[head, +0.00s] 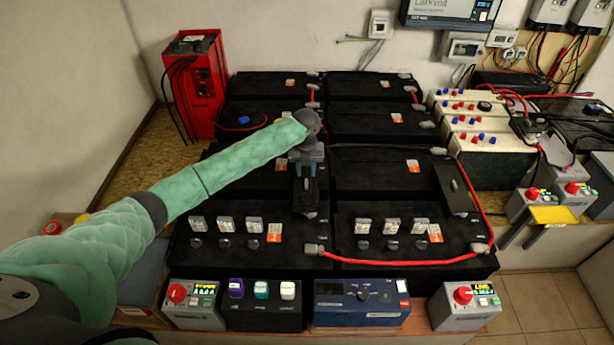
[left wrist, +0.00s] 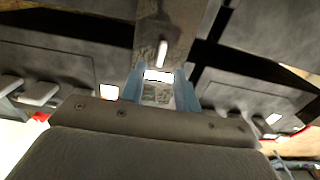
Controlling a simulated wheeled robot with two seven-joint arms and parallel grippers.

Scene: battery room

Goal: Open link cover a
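A similar black cover (head: 456,190) with a pale upright handle lies further right. I cannot tell from markings which one is cover a. My left gripper (head: 309,172) points down just above the first cover. In the left wrist view its two blue-grey fingers (left wrist: 161,84) stand apart. The cover (left wrist: 172,22) and its small pale handle (left wrist: 162,52) show just beyond the fingertips, and nothing is clearly gripped. My right gripper is not in view.
Black batteries with red cables (head: 410,261) surround the covers. A blue meter box (head: 362,302) and grey boxes with red knobs (head: 465,305) line the front edge. A red charger (head: 196,85) stands at back left; white-topped batteries (head: 480,130) stand right.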

